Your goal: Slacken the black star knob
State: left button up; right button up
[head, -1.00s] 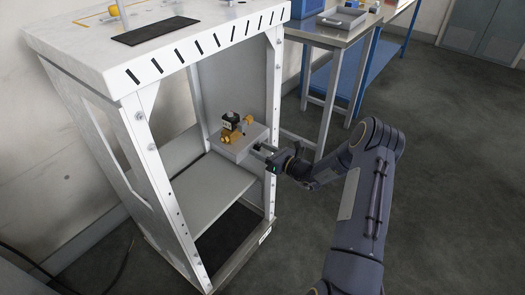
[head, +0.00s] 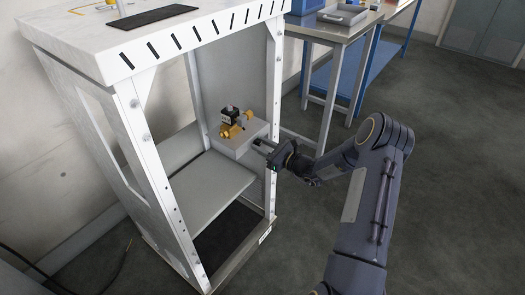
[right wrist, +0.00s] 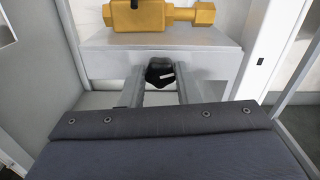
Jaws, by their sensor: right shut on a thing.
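The black star knob (right wrist: 160,72) sits at the front face of a grey block (right wrist: 215,64) in the right wrist view. My right gripper (right wrist: 158,80) has one finger on each side of the knob and is shut on it. In the head view my right gripper (head: 262,146) reaches the front of the block (head: 240,146) inside the white frame; the knob cannot be made out there. A brass valve with a black top (head: 229,117) stands on the block. My left gripper is not in view.
The white frame (head: 152,150) has a slotted top, a grey shelf (head: 210,188) below the block and an upright post (head: 270,120) close to my right gripper. A metal bench (head: 335,30) stands behind. The floor at right is clear.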

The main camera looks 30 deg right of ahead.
jog(key=n+b, duration=0.3)
jog(key=b, duration=0.2)
jog(key=n+b, duration=0.4)
jog(key=b, duration=0.1)
jog(key=n+b, duration=0.4)
jog(key=b, duration=0.1)
jog(key=shift+f+b, duration=0.3)
jog(key=shift+f, duration=0.05)
jog(key=shift+r+n+b, duration=0.2)
jog(key=shift+n+b, duration=0.5)
jog(key=shift+b, duration=0.25)
jog(key=o, duration=1)
jog(key=shift+r, duration=0.1)
jog(key=shift+c, duration=0.2)
jog(key=p+v, duration=0.1)
jog(key=v, duration=0.7)
jog(key=shift+a, duration=0.15)
